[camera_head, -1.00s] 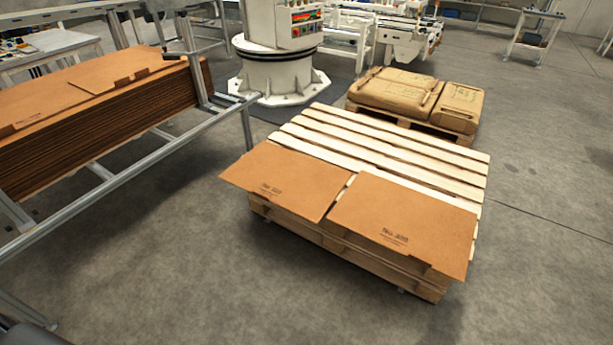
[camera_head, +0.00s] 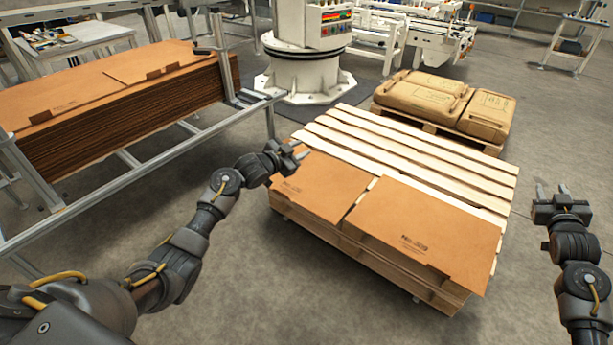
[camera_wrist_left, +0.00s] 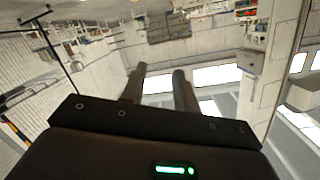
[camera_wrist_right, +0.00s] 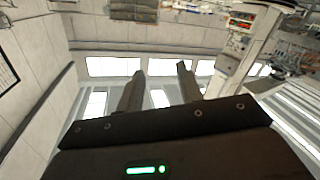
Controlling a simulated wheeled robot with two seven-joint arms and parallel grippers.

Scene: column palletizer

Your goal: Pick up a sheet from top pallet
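Two brown cardboard sheets lie side by side on the near part of the top wooden pallet: the left sheet (camera_head: 320,190) and the right sheet (camera_head: 422,232). The pallet (camera_head: 415,158) is the top of a low stack, and its far slats are bare. My left gripper (camera_head: 301,150) is open and empty, at the left side of the pallet near the left sheet's far corner. Its parted fingers show in the left wrist view (camera_wrist_left: 160,85). My right gripper (camera_head: 553,190) is open and empty, right of the pallet. Its parted fingers show in the right wrist view (camera_wrist_right: 160,85).
A metal-framed rack (camera_head: 190,153) at the left holds a thick stack of cardboard sheets (camera_head: 130,120). A white round machine base (camera_head: 307,75) stands behind the pallet. Filled brown sacks (camera_head: 430,98) lie on another pallet at the back.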

